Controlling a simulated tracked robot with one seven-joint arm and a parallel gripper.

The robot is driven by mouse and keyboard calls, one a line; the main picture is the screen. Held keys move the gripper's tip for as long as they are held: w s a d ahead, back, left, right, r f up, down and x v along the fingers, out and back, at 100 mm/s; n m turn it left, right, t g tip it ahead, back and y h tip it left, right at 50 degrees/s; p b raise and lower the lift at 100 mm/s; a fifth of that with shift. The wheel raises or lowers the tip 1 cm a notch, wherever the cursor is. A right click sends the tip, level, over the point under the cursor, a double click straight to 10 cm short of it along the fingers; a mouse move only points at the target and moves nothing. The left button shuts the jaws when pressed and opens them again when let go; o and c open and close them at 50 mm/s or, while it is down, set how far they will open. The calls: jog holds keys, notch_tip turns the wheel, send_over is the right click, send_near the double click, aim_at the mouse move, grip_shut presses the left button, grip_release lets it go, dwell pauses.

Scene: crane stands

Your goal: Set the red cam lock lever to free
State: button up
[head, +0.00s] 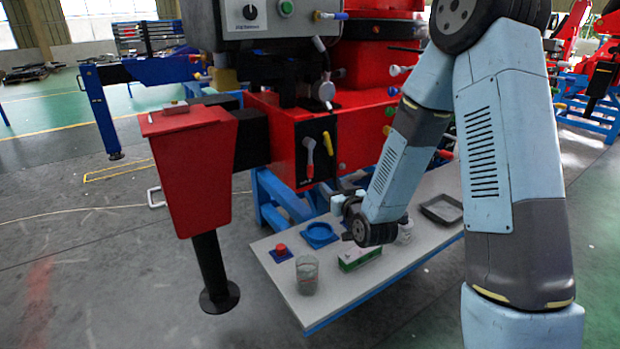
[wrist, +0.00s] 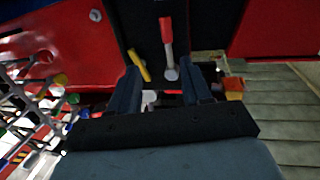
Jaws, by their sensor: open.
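The red cam lock lever (head: 309,146) is on a black panel set in the red crane housing. In the wrist view the lever (wrist: 166,32) points up, with a red grip and a grey stem running down to a round hub. A yellow lever (head: 327,138) is beside it; in the wrist view this yellow lever (wrist: 138,65) is tilted, left of the hub. My gripper (wrist: 160,82) is open and empty. Its two fingers stand either side of the hub in the picture, with the red grip above them. I see no contact. In the head view my arm partly hides the gripper.
Below the panel, a grey bench (head: 268,252) carries a blue round dish (head: 319,235), a red button on a blue base (head: 281,251), a glass (head: 307,275), a green-and-white box (head: 359,257) and a dark tray (head: 442,209). A red outrigger (head: 193,170) stands at the left.

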aim_at(312, 169)
jog(key=x, duration=0.6)
jog(key=a+x, duration=0.1)
jog(key=x, duration=0.5)
jog(key=shift+w+a+f, duration=0.15)
jog(key=shift+a+f, duration=0.05)
jog(key=shift+a, duration=0.05)
grip_shut()
dwell(0.4)
